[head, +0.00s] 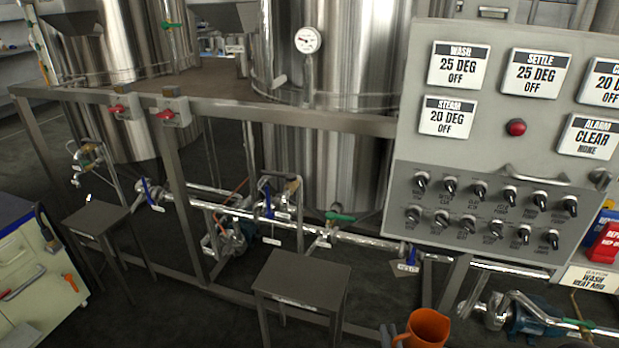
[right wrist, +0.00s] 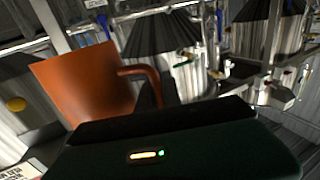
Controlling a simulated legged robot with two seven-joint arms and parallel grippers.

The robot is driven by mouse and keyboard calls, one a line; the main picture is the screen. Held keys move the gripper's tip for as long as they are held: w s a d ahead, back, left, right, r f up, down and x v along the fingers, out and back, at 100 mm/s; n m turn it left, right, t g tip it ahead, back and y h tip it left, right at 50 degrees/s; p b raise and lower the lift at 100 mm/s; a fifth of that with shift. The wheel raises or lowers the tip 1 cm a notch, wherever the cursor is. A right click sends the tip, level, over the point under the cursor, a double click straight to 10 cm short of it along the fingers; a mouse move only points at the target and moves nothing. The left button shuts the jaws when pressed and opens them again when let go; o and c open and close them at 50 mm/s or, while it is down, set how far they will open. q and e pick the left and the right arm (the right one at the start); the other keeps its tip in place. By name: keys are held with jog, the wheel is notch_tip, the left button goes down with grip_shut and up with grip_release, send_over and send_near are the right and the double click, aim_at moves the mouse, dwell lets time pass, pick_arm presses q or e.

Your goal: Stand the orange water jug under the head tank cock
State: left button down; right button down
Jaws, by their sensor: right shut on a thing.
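The orange water jug (head: 427,328) is at the bottom edge of the head view, its lower part cut off. In the right wrist view the jug (right wrist: 85,85) is large, with its open rim up and its handle (right wrist: 143,73) toward the right. My right gripper (right wrist: 155,108) is shut on the jug, at the handle side; its dark body hides the grip itself. A green-handled cock (head: 340,217) is on the pipe below the large steel tank (head: 330,60). Another green handle (head: 172,25) is at the upper left tank. I cannot tell which is the head tank cock. My left gripper is not in view.
A control panel (head: 490,210) stands at right. Frame rails and pipes cross the view. A drawer cabinet (head: 30,275) is at the left edge.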

jog(key=s+d+r+n+g+y+p, duration=0.1)
jog(key=s+r+n+y+p, duration=0.25)
jog(key=r+p, duration=1.1)
jog(key=s+r+n+g+y+p, duration=0.15)
jog(key=s+r+y+p, duration=0.3)
jog(key=r+p, duration=1.05)
jog(key=w+r+m+t+h+p, duration=0.2)
jog(key=w+r+m+h+p, duration=0.1)
jog(key=w+m+h, duration=0.2)
jog(key=w+h, duration=0.2)
jog(key=h, duration=0.1)
jog(key=shift+w+h, duration=0.25)
jog(key=shift+h, duration=0.05)
jog(key=shift+t, duration=0.25)
